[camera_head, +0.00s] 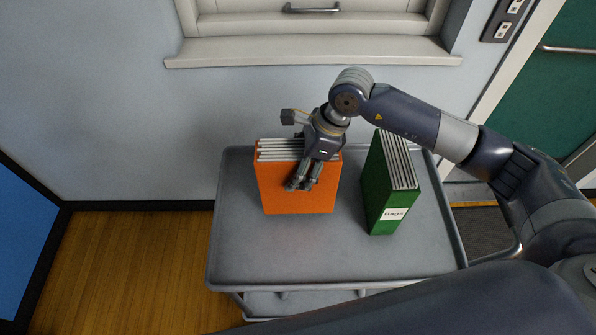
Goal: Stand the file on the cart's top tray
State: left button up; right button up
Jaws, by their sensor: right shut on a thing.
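An orange file (277,190) is upright over the back left part of the cart's grey top tray (300,257). Its broad orange side faces me and pale page edges show along its top. My right gripper (301,185) reaches down over its top right part and is shut on it, with fingers against the front face. Whether the file's bottom edge rests on the tray or hangs just above it, I cannot tell. My left gripper is not in view.
A green file (375,196) with a white label stands upright on the tray to the right, apart from the orange one. The tray's front is clear. A wall with a window ledge (310,52) is behind the cart, and a green door (560,95) is at the right.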

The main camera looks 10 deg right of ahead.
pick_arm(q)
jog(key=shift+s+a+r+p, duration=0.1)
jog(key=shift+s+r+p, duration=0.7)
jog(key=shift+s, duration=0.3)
pick_arm(e)
notch_tip(320, 180, down, 3)
jog(key=shift+a+f, duration=0.1)
jog(key=shift+f, duration=0.05)
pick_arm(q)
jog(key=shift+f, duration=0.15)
pick_arm(e)
jog(key=shift+f, duration=0.1)
jog(key=o, duration=2.1)
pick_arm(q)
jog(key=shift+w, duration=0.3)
pick_arm(e)
jog(key=shift+s, duration=0.1)
